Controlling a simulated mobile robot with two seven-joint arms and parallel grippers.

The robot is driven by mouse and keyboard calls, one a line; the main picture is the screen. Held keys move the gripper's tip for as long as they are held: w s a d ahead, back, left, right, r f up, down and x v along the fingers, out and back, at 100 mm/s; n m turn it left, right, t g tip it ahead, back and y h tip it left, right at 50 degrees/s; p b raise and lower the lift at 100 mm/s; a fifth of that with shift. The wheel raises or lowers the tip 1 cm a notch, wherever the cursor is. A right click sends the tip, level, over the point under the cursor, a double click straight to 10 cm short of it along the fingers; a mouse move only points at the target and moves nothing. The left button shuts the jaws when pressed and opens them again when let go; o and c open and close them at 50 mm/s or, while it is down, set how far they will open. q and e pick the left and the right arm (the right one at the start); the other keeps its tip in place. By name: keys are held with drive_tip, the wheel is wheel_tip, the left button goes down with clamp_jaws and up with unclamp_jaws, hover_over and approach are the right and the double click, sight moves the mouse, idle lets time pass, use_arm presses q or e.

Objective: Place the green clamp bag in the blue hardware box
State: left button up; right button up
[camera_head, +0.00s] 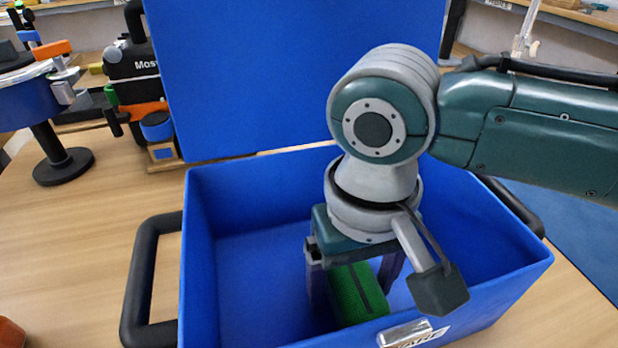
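The blue hardware box (235,205) stands open on the table, its lid (290,70) raised at the back. My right gripper (352,285) points down inside the box, near its front wall. The green clamp bag (348,300), with a dark stripe along its top, is between the fingers, below the palm and within the box walls. One finger is on each side of it, very close to it. I cannot tell whether the fingers press on the bag, nor whether it touches the box floor. My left gripper is not in view.
A black handle (140,290) sticks out from the box's left side. A black and orange power tool (133,75) and a blue device on a round black base (63,165) stand at the left. The box's left part looks empty. An orange-red object (10,333) is at the lower left edge.

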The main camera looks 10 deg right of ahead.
sight(354, 277)
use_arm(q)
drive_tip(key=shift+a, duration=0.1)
use_arm(e)
drive_tip(key=shift+o, duration=0.4)
drive_tip(key=shift+r, duration=0.15)
wheel_tip(354, 277, up, 12)
drive_tip(key=p, duration=0.3)
drive_tip(key=shift+f+p, duration=0.2)
drive_tip(key=shift+p, duration=0.15)
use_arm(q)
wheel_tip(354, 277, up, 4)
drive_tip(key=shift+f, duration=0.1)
use_arm(e)
drive_tip(key=shift+r, duration=0.2)
